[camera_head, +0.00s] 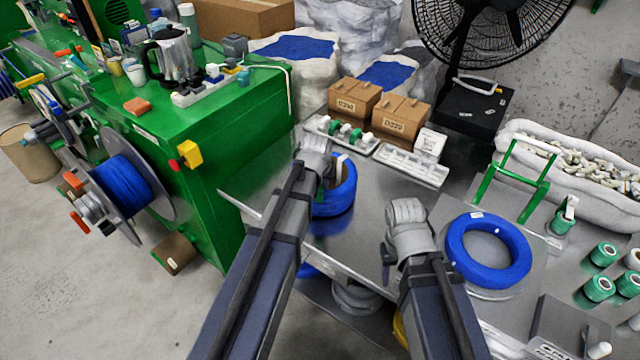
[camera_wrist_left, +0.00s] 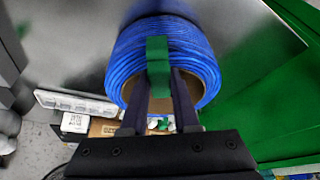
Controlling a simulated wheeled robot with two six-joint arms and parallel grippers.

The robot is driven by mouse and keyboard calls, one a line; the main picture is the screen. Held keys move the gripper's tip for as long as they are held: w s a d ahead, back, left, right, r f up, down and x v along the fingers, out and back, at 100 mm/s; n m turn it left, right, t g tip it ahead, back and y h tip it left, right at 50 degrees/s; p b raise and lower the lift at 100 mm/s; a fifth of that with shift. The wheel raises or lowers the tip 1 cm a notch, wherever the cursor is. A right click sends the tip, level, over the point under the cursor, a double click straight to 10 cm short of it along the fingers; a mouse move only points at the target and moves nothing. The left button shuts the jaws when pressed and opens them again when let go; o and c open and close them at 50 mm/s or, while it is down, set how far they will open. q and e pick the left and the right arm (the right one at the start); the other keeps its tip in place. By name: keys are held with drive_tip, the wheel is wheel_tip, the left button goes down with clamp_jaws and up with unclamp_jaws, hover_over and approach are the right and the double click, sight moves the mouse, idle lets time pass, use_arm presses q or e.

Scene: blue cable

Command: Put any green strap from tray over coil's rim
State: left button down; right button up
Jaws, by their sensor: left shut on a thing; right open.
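A blue cable coil (camera_head: 342,200) with a tan inner ring stands at the left end of the metal table, partly behind my left arm. My left gripper (camera_head: 325,178) is at its rim, shut on a green strap. In the left wrist view, the green strap (camera_wrist_left: 157,60) lies between the fingertips against the blue coil (camera_wrist_left: 190,45), across the rim beside its opening. I cannot tell whether it hooks over the rim. The white tray (camera_head: 368,149) behind the coil holds more green straps (camera_head: 345,130). My right gripper (camera_head: 388,262) is open and empty, apart from that coil.
A second blue coil (camera_head: 489,251) lies flat at the right. Cardboard boxes (camera_head: 403,120) and a white compartment tray (camera_head: 410,165) stand behind. A green frame (camera_head: 515,180) and green rolls (camera_head: 598,288) are on the right. A green cabinet (camera_head: 215,150) borders the left.

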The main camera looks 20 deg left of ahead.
use_arm(q)
drive_tip(key=shift+f+b, duration=0.6)
drive_tip(key=shift+f, duration=0.15)
drive_tip(key=shift+f, duration=0.15)
drive_tip(key=shift+r, duration=0.2)
drive_tip(key=shift+r+p, duration=0.5)
drive_tip(key=shift+f+b, duration=0.4)
drive_tip(key=shift+f, duration=0.05)
idle(1.3)
